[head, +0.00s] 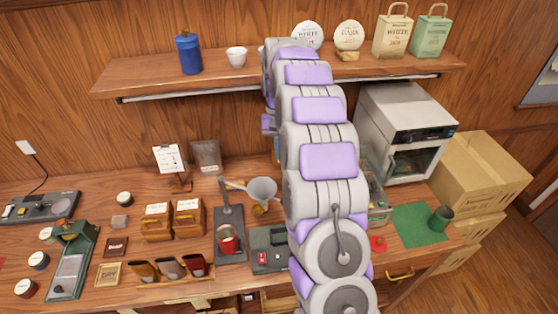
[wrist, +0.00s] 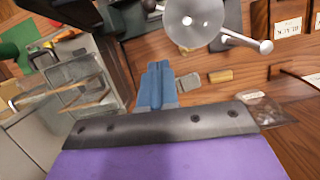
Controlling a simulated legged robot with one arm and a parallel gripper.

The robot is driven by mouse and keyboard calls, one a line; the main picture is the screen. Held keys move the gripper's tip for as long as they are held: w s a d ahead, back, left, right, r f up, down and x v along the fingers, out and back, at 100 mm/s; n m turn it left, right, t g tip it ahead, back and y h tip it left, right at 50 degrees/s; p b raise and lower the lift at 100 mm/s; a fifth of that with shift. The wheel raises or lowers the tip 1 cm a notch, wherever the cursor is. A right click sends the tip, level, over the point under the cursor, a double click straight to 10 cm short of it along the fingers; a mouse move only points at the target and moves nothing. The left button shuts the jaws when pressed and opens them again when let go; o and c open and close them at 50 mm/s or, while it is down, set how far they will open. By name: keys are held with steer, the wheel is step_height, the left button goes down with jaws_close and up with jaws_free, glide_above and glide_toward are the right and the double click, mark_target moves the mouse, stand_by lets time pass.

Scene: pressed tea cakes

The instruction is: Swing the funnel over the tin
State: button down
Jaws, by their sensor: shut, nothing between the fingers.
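The grey funnel (head: 262,188) has a thin handle pointing left. In the head view it is behind and to the right of the red tin (head: 228,240), not above its mouth. The tin stands on the dark base of a stand (head: 231,215) with an upright post. In the wrist view the funnel (wrist: 195,20) is at the top, its handle ending in a round knob (wrist: 265,46) at the right. My gripper (wrist: 157,72) has its blue fingers together and empty, below the funnel in that picture and apart from it. In the head view my arm hides the gripper.
A dark green scale-like box (head: 268,250) stands right of the tin. Two wooden boxes (head: 173,220) stand to its left, with scoops on a rack (head: 170,270) in front. A shelf (head: 150,75) runs above. A glass-walled box (wrist: 75,85) is left in the wrist view.

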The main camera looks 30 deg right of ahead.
steer(key=s+a+f+b, duration=0.1)
steer(key=s+f, duration=0.4)
steer(key=f, duration=0.4)
steer(key=shift+s+a+f, duration=0.25)
steer(key=shift+s, duration=0.1)
steer(key=shift+d, duration=0.15)
steer(key=s+a+m+p, duration=0.2)
steer(key=a+m, duration=0.2)
steer(key=a, duration=0.2)
steer(key=s+a+m+t+y+p, duration=0.1)
steer(key=s+a+m+p, duration=0.1)
steer(key=a, duration=0.5)
steer(key=s+a+m+t+y+p, duration=0.1)
steer(key=s+a+m+p, duration=0.1)
steer(key=a+m, duration=0.4)
steer(key=shift+s+a+p, duration=0.4)
steer(key=shift+p, duration=0.4)
